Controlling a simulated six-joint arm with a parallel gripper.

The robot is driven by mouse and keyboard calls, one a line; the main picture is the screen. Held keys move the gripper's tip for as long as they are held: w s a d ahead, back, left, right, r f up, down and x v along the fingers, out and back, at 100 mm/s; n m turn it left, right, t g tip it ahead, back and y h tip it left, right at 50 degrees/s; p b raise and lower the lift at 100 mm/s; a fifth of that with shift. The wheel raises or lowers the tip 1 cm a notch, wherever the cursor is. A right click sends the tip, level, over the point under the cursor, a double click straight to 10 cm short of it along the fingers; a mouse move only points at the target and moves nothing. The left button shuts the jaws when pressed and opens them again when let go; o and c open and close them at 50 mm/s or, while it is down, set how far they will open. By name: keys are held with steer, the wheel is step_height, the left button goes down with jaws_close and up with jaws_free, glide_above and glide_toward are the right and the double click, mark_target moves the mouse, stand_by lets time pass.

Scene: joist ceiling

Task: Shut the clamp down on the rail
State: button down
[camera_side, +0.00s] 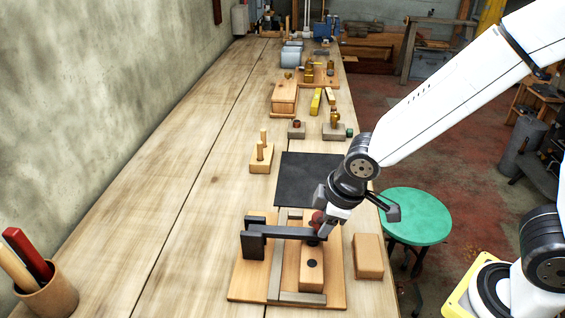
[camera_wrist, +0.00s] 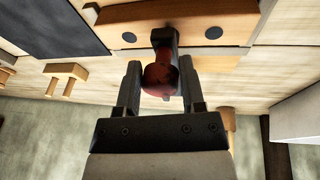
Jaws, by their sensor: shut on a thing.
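The clamp's dark arm (camera_side: 287,232) runs from a dark upright (camera_side: 254,244) on the left out over a wooden bar (camera_side: 311,276), which looks to be the rail. The bar has dark round spots, and it also shows in the wrist view (camera_wrist: 185,36). The arm looks nearly level; whether it touches the bar I cannot tell. A red knob (camera_side: 317,217) sits at the arm's right end. My gripper (camera_side: 324,222) is shut on this red knob, which shows between the two fingers in the wrist view (camera_wrist: 158,78).
The clamp's wooden base board (camera_side: 245,285) sits near the bench's right edge. A wooden block (camera_side: 368,256) is just right of it. A black mat (camera_side: 308,178) lies behind, with a pegged block (camera_side: 261,158) to its left. A pen cup (camera_side: 48,291) stands front left.

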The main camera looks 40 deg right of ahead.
steer(key=shift+s+d+f, duration=0.15)
steer(key=shift+s+f, duration=0.05)
steer(key=shift+f, duration=0.15)
steer(key=shift+c, duration=1.1)
jaws_free()
steer(key=shift+w+r, duration=0.1)
steer(key=shift+r, duration=0.15)
steer(key=shift+r, duration=0.4)
steer(key=v, duration=0.6)
steer(key=shift+s+r, duration=0.2)
steer(key=shift+r, duration=0.15)
steer(key=d+f+m, duration=0.2)
steer(key=d, duration=0.1)
steer(key=s+d+f+m, duration=0.1)
steer(key=d+f+m, duration=0.4)
steer(key=d+m, duration=0.1)
steer(key=d, duration=0.1)
steer(key=shift+s+f+g+h, duration=0.15)
steer(key=shift+f+g+h, duration=0.15)
steer(key=shift+f+g, duration=0.1)
